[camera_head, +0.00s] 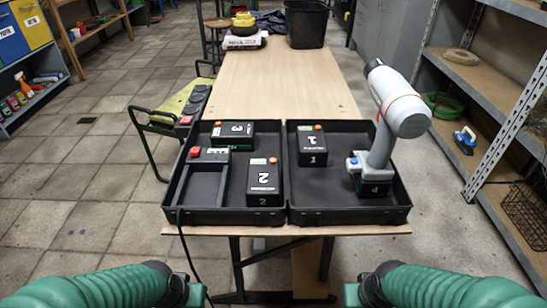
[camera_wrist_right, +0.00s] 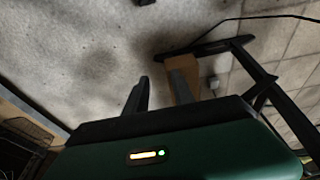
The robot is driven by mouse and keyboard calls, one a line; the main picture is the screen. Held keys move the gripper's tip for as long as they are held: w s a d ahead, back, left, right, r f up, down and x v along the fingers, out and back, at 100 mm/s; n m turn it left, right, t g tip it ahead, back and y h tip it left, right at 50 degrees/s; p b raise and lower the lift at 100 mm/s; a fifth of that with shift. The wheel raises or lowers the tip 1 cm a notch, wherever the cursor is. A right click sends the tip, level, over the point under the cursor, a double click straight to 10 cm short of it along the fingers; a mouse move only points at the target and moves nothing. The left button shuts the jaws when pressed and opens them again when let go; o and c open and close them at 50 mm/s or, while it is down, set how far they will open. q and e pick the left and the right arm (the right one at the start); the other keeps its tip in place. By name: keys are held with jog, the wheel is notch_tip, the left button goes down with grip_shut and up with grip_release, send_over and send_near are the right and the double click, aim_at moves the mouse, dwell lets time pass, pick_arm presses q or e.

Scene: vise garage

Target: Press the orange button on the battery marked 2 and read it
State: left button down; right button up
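The battery marked 2 (camera_head: 264,185) is a black block standing in the left black tray (camera_head: 225,216), at its front right. Its orange button (camera_head: 273,160) shows on top at the far right corner, uncovered. No lit charge reading can be made out on it. In the head view my two green arms stay at the bottom edge, well short of the trays, and their fingers are out of the picture. In the right wrist view my right gripper (camera_wrist_right: 160,90) has two dark fingers apart with nothing between them. My left gripper is not seen.
Battery 3 (camera_head: 240,128) stands behind in the left tray, beside a charger with a red button (camera_head: 195,151). The right tray (camera_head: 345,216) holds battery 1 (camera_head: 312,158) and a grey drill (camera_head: 402,112) standing on battery 4 (camera_head: 375,190).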

jog(key=shift+d, duration=0.15)
jog(key=shift+c, duration=2.3)
jog(key=shift+a, duration=0.35)
grip_shut()
jog(key=shift+d, duration=0.15)
